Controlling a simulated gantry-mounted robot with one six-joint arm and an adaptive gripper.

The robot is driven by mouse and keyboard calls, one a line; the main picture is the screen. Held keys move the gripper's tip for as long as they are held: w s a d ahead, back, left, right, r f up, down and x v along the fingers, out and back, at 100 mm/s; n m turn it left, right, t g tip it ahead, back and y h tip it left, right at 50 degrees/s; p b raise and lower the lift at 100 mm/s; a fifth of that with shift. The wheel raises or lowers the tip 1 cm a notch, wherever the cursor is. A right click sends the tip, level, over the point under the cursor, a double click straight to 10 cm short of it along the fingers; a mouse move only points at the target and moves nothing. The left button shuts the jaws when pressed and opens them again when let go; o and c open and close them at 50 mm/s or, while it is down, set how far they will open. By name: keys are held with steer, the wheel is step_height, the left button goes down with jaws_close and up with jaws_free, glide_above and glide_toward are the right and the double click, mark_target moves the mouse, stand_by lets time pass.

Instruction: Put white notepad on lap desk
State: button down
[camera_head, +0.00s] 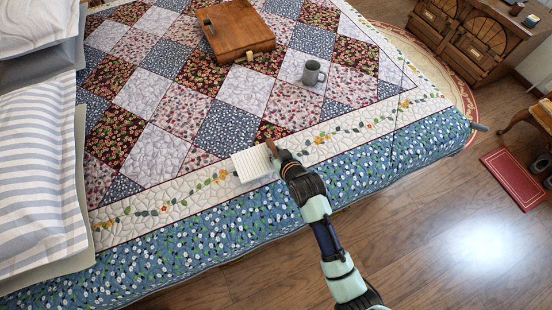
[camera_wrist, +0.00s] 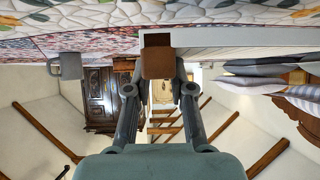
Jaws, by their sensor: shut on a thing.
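The white notepad (camera_head: 251,165) is a pale, faintly lined slab at the near border of the quilt. My gripper (camera_head: 274,152) is shut on its right edge. In the wrist view the notepad (camera_wrist: 235,38) shows edge-on as a white strip beside my gripper (camera_wrist: 159,64), with a brown piece at the fingertips. I cannot tell whether the notepad touches the quilt. The lap desk (camera_head: 236,30), a brown wooden box with a sloped top, lies farther back on the bed.
A grey mug (camera_head: 313,74) stands on the quilt right of the lap desk, and it also shows in the wrist view (camera_wrist: 66,66). A small tan object (camera_head: 249,56) sits at the lap desk's front edge. Pillows (camera_head: 40,165) line the left. Quilt between notepad and lap desk is clear.

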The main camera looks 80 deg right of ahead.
steer(key=shift+f+b, duration=0.35)
steer(key=shift+f, duration=1.75)
steer(key=shift+f, duration=0.1)
steer(key=c, duration=1)
jaws_free()
steer(key=shift+a+r, duration=0.1)
steer(key=shift+r, duration=0.1)
steer(key=p+v, duration=0.1)
steer(key=v, duration=1)
steer(key=shift+s+a+r, duration=0.15)
steer(key=shift+s+r, duration=0.1)
steer(key=shift+s, duration=0.05)
